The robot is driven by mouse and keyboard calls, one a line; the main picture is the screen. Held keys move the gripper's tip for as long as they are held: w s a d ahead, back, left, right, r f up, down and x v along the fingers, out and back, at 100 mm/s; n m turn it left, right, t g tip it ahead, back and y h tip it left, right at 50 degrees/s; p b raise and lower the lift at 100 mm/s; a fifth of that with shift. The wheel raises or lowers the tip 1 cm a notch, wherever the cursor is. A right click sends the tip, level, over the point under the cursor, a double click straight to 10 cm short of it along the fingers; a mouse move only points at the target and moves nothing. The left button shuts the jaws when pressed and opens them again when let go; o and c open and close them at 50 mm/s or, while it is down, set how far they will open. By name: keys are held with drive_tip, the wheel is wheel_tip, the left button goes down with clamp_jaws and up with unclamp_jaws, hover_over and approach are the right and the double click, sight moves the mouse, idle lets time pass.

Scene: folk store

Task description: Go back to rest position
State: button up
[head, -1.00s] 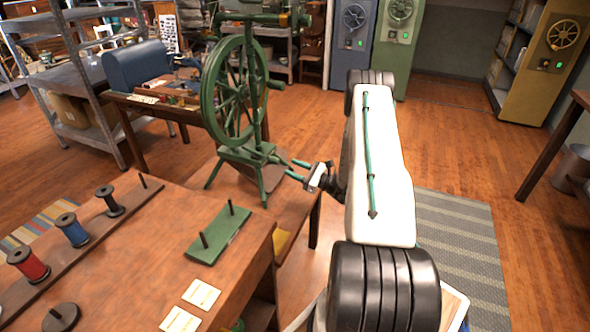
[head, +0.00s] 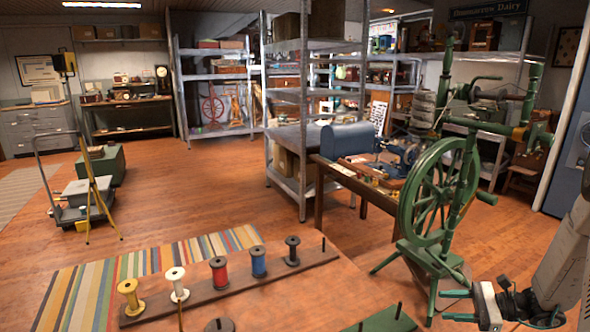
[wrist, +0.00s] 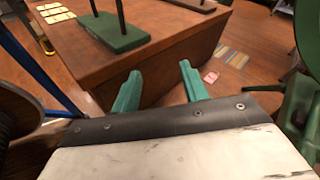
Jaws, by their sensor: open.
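My gripper (wrist: 160,80) is open and empty, with its two green fingers apart in the wrist view. In the head view my gripper (head: 456,306) is at the lower right, just below the green spinning wheel (head: 440,195). In the wrist view the fingers point toward the brown wooden table (wrist: 160,62). The green peg base (wrist: 112,34) lies on that table beyond the fingers, apart from them. Nothing is between the fingers.
A wooden spool rack (head: 235,287) with several spools stands on the table in front. A grey metal shelf (head: 302,130) and a blue box (head: 347,139) stand behind. A hand cart (head: 75,212) stands on the left. Open floor (head: 190,195) lies in the middle.

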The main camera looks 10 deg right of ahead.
drive_tip(key=s+a+r+n+g+h, duration=0.2)
drive_tip(key=s+a+r+n+h, duration=0.5)
drive_tip(key=s+r, duration=0.5)
drive_tip(key=s+a+r+n+g+h, duration=0.3)
drive_tip(key=s+a+r+n+h, duration=0.4)
drive_tip(key=s+a+r+n, duration=0.5)
wheel_tip(320, 180, up, 3)
drive_tip(key=shift+s+a+r+n, duration=0.1)
drive_tip(key=shift+s+a+n, duration=0.25)
drive_tip(key=shift+s, duration=0.3)
